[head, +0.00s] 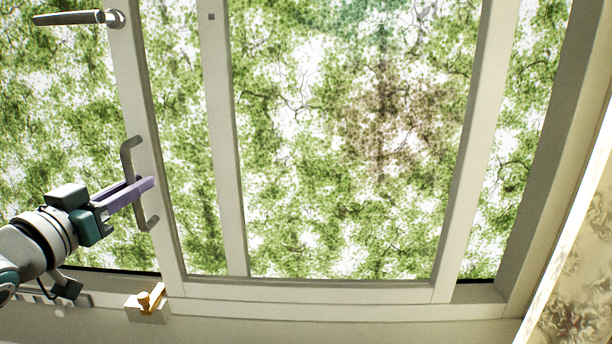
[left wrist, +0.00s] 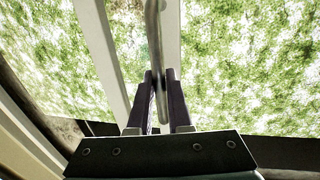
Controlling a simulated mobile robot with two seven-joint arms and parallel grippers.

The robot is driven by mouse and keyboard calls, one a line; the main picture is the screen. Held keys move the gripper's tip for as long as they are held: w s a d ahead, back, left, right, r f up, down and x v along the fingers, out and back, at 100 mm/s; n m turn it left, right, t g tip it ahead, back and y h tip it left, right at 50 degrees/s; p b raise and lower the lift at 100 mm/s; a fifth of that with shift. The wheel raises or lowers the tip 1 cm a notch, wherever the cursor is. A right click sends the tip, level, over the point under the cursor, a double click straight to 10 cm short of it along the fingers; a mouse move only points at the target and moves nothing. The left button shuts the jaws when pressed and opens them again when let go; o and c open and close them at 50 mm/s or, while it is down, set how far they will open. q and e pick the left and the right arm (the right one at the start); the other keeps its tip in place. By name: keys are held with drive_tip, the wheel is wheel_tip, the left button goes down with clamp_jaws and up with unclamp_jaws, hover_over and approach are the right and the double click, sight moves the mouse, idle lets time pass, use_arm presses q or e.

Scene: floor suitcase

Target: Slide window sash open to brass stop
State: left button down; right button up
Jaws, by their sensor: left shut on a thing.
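The window sash (head: 330,290) is a pale frame around glass with a green leafy view. Its left stile carries a grey C-shaped pull handle (head: 128,155). My left gripper (head: 146,185) comes in from the left and its purple fingers are shut on the handle's upright bar. In the left wrist view, the handle bar (left wrist: 153,35) runs down between the two fingers (left wrist: 162,90). The brass stop (head: 150,298) sits on a small pale block at the sill, by the sash's lower left corner; whether they touch is unclear. My right gripper is not in view.
A lever handle (head: 75,18) juts out at the upper left. A glazed strip shows between the sash's right stile and the window frame (head: 550,160). A patterned curtain (head: 580,270) hangs at the right edge. The sill runs along the bottom.

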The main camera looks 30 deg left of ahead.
use_arm(q)
drive_tip(key=shift+s+a+f, duration=0.1)
drive_tip(key=shift+s+a, duration=0.1)
drive_tip(key=shift+a, duration=0.15)
drive_tip(key=c, duration=0.8)
unclamp_jaws()
drive_tip(key=shift+c, duration=0.2)
drive_tip(key=v, duration=1)
